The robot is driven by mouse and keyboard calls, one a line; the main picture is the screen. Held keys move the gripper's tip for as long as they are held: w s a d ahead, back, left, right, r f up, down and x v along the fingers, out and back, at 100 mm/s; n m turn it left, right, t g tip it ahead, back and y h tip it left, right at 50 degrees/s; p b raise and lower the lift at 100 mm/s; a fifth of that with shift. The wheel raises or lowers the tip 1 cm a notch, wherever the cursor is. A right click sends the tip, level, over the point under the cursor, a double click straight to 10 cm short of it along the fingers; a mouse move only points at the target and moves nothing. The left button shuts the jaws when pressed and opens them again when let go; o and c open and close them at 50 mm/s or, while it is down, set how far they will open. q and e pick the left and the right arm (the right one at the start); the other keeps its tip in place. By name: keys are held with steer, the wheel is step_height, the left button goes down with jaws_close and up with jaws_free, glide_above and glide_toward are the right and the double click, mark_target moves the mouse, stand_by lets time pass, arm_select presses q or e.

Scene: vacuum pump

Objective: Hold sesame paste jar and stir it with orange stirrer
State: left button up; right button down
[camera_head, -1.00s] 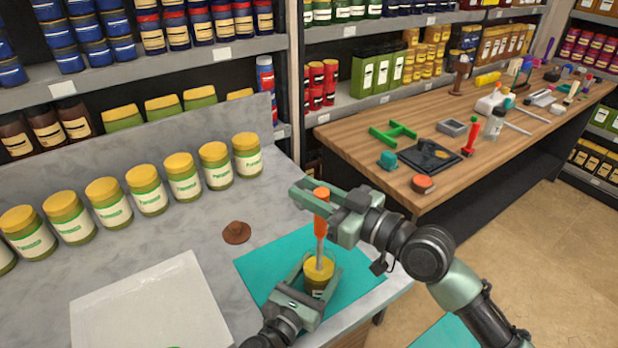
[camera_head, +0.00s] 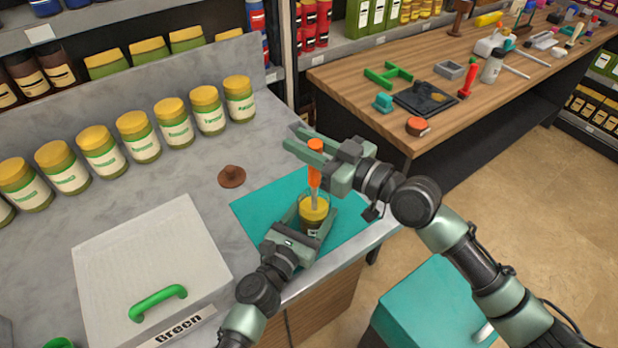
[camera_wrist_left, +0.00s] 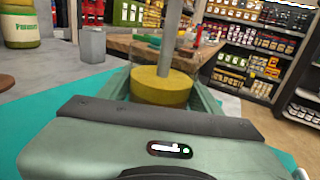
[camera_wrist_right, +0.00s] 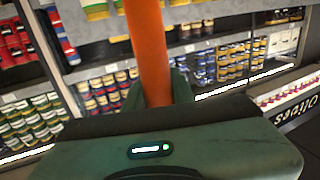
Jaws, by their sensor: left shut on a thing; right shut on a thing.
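The sesame paste jar (camera_head: 313,214) is a small open glass jar with yellow-brown paste, upright over the teal mat (camera_head: 262,210). My left gripper (camera_head: 309,222) is shut around its sides; the paste surface shows in the left wrist view (camera_wrist_left: 160,88). The orange stirrer (camera_head: 315,177) stands nearly upright, with its grey shaft (camera_wrist_left: 174,40) reaching down into the jar. Its tip is hidden in the paste. My right gripper (camera_head: 316,158) is shut on the orange handle above the jar, and the handle also shows in the right wrist view (camera_wrist_right: 148,50).
A brown lid-like piece (camera_head: 232,176) lies left of the mat. A white box (camera_head: 150,250) marked Green stands at the front left. Several yellow-lidded jars (camera_head: 138,136) line the counter's back. A wooden table (camera_head: 450,130) with tools is at the right.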

steer(key=shift+s+a, duration=0.1)
stand_by(0.3)
steer(key=shift+s+a+r, duration=0.1)
steer(key=shift+s+a, duration=0.25)
steer(key=shift+a, duration=0.2)
steer(key=shift+d, duration=0.1)
steer(key=shift+s+d, duration=0.15)
steer(key=shift+d, duration=0.9)
steer(key=shift+w+d, duration=0.1)
steer(key=shift+w, duration=0.95)
